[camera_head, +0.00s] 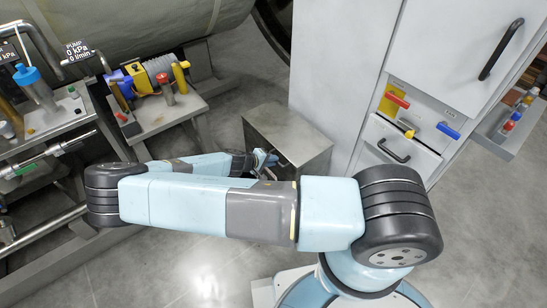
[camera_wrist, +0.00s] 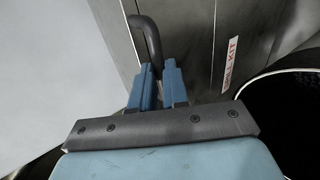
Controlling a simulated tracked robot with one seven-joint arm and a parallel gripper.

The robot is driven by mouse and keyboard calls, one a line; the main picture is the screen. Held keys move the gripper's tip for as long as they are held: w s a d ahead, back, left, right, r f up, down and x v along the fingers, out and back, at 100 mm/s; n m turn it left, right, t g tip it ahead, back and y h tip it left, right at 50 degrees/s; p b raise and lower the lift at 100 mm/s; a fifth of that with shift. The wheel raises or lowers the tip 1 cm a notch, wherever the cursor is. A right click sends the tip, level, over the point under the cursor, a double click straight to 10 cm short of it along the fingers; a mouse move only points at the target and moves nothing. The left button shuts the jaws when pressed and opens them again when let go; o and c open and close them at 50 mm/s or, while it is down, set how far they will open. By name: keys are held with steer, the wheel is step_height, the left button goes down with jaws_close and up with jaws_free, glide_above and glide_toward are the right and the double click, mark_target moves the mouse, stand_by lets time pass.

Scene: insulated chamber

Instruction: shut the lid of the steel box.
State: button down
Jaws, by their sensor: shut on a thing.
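The steel box (camera_head: 290,126) stands on the floor against the white cabinet, behind my arm in the head view. Its top looks flat and level; I cannot tell whether the lid is fully down. My gripper (camera_head: 264,158) is at the near side of the box, partly hidden by my arm. In the wrist view, my gripper (camera_wrist: 160,75) has its two blue fingers around a dark curved handle (camera_wrist: 147,38) and is shut on it. A steel face (camera_wrist: 190,35) with a red-lettered label (camera_wrist: 231,55) ending in "KIT" lies behind the fingers.
The tall white cabinet (camera_head: 335,75) with black handles is right of the box. A bench (camera_head: 165,118) with a pump and yellow parts stands to the left, beside a pipe rack (camera_head: 45,145). A side shelf (camera_head: 505,130) is at right. Floor (camera_head: 240,75) is clear behind the bench.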

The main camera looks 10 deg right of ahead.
steer(key=c, duration=1.4)
jaws_free()
steer(key=shift+w+a, duration=0.2)
steer(key=shift+a, duration=0.2)
steer(key=shift+o, duration=1.4)
steer(key=shift+s+d, duration=0.1)
steer(key=shift+d, duration=0.05)
steer(key=shift+s+d, duration=0.1)
steer(key=v, duration=1.3)
steer(key=shift+a+r, duration=0.15)
steer(key=shift+a, duration=0.2)
steer(key=shift+s, duration=0.15)
